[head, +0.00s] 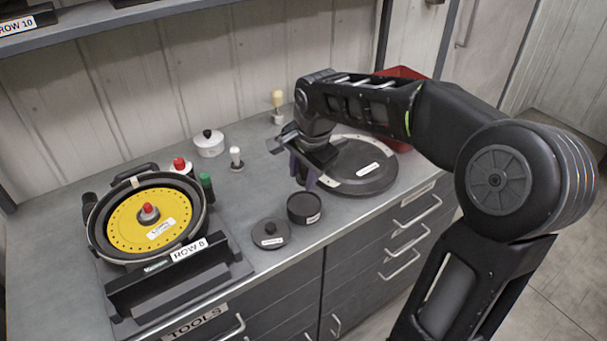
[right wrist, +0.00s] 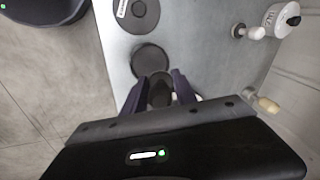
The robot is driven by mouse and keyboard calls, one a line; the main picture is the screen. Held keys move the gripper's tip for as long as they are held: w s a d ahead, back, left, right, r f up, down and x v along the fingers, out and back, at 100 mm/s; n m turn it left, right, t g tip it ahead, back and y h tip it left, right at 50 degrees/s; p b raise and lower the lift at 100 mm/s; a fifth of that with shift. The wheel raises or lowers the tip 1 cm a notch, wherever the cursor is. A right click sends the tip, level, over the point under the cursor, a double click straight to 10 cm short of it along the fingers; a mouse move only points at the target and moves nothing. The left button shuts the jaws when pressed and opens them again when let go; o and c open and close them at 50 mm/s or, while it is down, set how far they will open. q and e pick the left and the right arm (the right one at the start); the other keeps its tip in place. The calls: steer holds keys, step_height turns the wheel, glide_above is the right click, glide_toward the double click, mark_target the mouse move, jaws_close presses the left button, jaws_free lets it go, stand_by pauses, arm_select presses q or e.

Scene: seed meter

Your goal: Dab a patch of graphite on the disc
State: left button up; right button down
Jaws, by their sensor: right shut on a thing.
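The yellow disc (head: 130,222) with a ring of small holes sits in the round black seed meter housing (head: 96,240) at the left, with a red-topped hub in its middle. My right gripper (head: 303,172) is over the bench, close to a small open black pot (head: 304,208). In the right wrist view my right gripper (right wrist: 159,92) is shut on a small dark thing (right wrist: 160,88), mostly hidden between the fingers. The pot (right wrist: 150,58) lies just beyond the fingertips there. A black labelled lid (head: 270,233) lies beside the pot. My left gripper is out of view.
A white-handled tool (head: 236,158) and a beige-handled one (head: 277,104) stand upright. A white lidded jar (head: 209,144) is at the back. Red- and green-capped bottles stand by the housing. A large dark round plate (head: 365,178) and a red bin (head: 404,73) are at the right.

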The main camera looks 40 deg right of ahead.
steer(key=b, duration=0.4)
glide_above(302, 206)
steer(key=shift+s+a+f, duration=0.1)
steer(key=shift+s+f, duration=0.15)
steer(key=shift+f, duration=1.3)
steer(key=shift+s+a+f, duration=0.1)
steer(key=shift+s+f, duration=0.1)
steer(key=shift+f, duration=1.3)
steer(key=shift+s+f+b, duration=0.1)
steer(key=shift+f+b, duration=0.6)
steer(key=shift+b, duration=0.05)
steer(key=shift+r+p, duration=2.4)
steer(key=shift+r, duration=1.15)
